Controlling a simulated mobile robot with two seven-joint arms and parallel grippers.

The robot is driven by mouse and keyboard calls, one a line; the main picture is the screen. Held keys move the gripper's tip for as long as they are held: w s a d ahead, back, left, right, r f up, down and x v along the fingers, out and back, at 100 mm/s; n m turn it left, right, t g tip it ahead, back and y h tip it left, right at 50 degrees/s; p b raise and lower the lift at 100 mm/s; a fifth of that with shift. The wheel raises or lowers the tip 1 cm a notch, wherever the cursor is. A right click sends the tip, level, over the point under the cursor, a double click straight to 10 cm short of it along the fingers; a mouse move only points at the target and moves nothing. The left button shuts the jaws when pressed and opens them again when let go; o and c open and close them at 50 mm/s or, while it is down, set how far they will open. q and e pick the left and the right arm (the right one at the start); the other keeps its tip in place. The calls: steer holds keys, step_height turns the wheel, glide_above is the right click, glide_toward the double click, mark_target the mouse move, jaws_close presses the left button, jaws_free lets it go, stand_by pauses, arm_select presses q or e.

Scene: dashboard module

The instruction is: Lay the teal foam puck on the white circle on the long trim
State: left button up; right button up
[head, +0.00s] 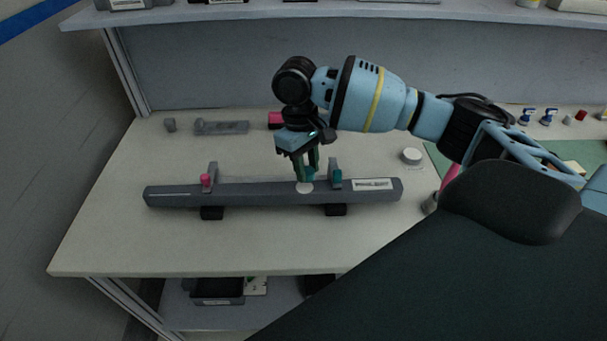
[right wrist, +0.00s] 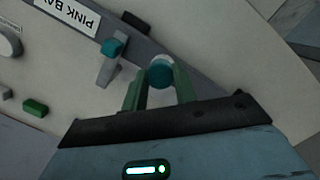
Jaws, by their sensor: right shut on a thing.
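The long trim (head: 250,193) is a dark grey bar lying across two black supports on the bench. The white circle (head: 305,187) is on its top near the middle. My right gripper (head: 306,175) points down just above and behind the circle, its green fingers shut on the teal foam puck (right wrist: 160,74). In the right wrist view the puck sits between the fingertips and covers part of the white circle (right wrist: 158,59). I cannot tell whether the puck touches the trim. My left gripper is not in view.
A grey bracket with a teal piece (head: 337,176) stands close right of the gripper. Another with a pink knob (head: 206,180) stands left. A white label (head: 372,184) marks the trim's right end. A round white-topped item (head: 412,156) is behind right. The bench's front left is clear.

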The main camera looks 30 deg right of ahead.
steer(key=shift+w+a, duration=0.1)
steer(key=shift+w, duration=0.2)
step_height(320, 180, down, 3)
steer(key=shift+w+f, duration=0.1)
steer(key=shift+f, duration=0.2)
steer(key=shift+f, duration=0.1)
steer(key=o, duration=0.9)
steer(key=r, duration=0.4)
steer(key=w+r, duration=0.1)
steer(key=r, duration=0.7)
steer(key=shift+w+a, duration=0.25)
steer(key=shift+w, duration=0.1)
